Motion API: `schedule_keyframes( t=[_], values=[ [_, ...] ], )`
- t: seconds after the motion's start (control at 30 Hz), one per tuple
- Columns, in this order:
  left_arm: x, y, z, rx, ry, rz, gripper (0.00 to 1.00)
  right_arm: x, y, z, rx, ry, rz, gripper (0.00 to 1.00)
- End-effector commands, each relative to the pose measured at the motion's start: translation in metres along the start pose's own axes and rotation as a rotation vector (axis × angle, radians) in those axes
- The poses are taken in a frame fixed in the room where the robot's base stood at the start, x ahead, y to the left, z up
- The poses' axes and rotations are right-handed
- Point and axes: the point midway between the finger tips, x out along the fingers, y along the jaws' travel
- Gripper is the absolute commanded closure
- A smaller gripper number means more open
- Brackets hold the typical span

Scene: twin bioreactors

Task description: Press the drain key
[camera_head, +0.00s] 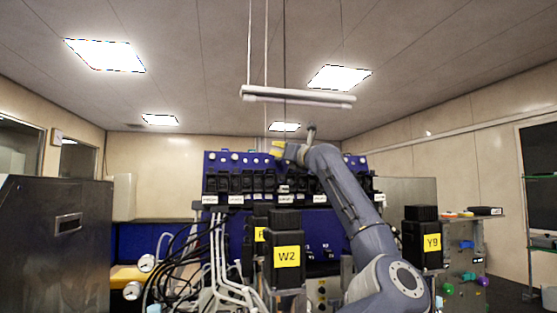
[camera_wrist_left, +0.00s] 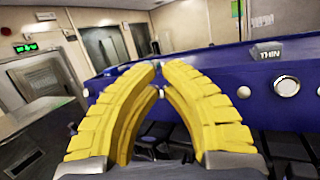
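A blue control panel (camera_head: 224,160) stands in the middle of the head view, with a row of round buttons along its top and black modules with white labels below. My left gripper (camera_head: 279,148), with yellow fingers, is at the panel's upper edge. In the left wrist view, the two curved yellow fingers of my left gripper (camera_wrist_left: 161,66) meet at their tips, with nothing seen between them. The blue panel (camera_wrist_left: 215,72) lies just beyond them. I cannot make out which key is the drain key. My right gripper is not in view.
Black boxes labelled W2 (camera_head: 286,257) and Y9 (camera_head: 432,243) stand in front. Cables and white tubes (camera_head: 217,270) crowd the lower middle. A dark cabinet (camera_head: 50,250) is at the left. A light tube (camera_head: 297,97) hangs above the panel.

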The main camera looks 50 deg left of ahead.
Motion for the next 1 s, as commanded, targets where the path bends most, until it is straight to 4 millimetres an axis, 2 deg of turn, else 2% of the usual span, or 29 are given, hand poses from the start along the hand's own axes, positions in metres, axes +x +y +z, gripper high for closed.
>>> schedule_keyframes(
  t=[0.37,1.0],
  values=[
    [-0.004,0.002,0.002,-0.001,0.000,-0.001,1.00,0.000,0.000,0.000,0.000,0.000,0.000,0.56],
    [-0.044,0.023,0.023,-0.001,0.000,0.000,1.00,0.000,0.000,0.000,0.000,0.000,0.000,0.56]
  ],
)
